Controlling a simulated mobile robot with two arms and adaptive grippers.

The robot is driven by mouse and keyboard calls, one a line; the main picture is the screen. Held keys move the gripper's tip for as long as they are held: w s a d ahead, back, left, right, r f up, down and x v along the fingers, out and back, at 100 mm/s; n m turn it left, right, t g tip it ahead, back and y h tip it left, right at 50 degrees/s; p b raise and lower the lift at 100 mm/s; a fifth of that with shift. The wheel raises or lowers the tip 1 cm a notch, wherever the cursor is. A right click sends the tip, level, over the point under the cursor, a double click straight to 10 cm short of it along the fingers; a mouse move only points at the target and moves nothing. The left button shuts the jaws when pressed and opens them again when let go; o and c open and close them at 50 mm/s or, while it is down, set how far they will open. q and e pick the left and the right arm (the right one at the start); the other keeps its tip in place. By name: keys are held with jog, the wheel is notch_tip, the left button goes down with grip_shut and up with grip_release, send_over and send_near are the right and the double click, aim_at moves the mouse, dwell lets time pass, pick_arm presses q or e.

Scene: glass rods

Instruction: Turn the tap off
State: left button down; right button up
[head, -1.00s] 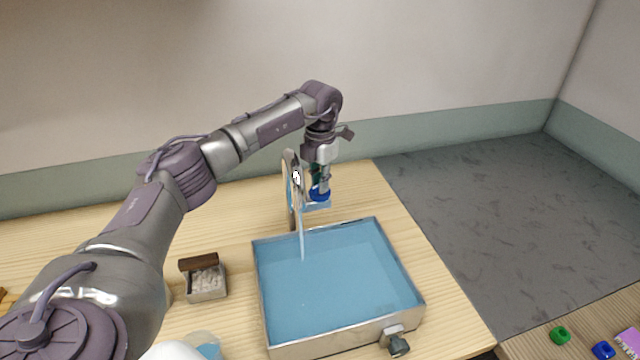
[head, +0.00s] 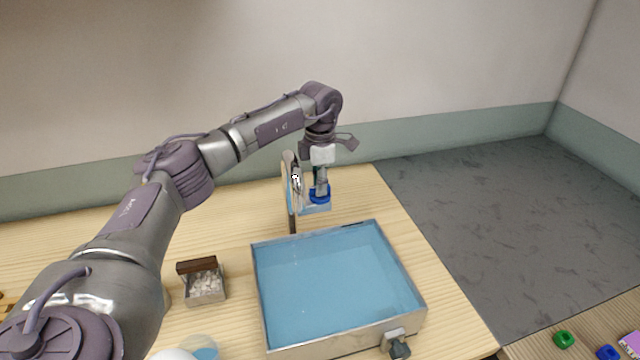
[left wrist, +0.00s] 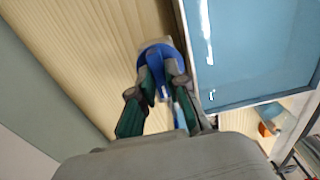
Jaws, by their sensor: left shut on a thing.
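The metal tap (head: 294,178) stands behind the water basin, its curved spout over the basin's back edge. No water stream shows from the spout. My left gripper (head: 320,192) points down beside the tap, to its right, and is shut on the blue tap handle (head: 321,196). In the left wrist view the gripper (left wrist: 160,88) has its green-padded fingers on either side of the blue handle (left wrist: 155,58). The fingers partly hide the handle. My right gripper is in no view.
The metal basin (head: 338,343) of blue water stands in front of the tap, with a dark drain valve (head: 397,346) at its front. A small box of white pieces (head: 204,288) stands left of it. Green (head: 564,339) and blue (head: 607,352) pieces lie at the lower right.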

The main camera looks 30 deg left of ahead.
pick_arm(q)
jog(key=shift+r, duration=0.1)
jog(key=c, duration=1.2)
grip_release()
jog(key=shift+o, duration=0.2)
notch_tip(320, 180, up, 12)
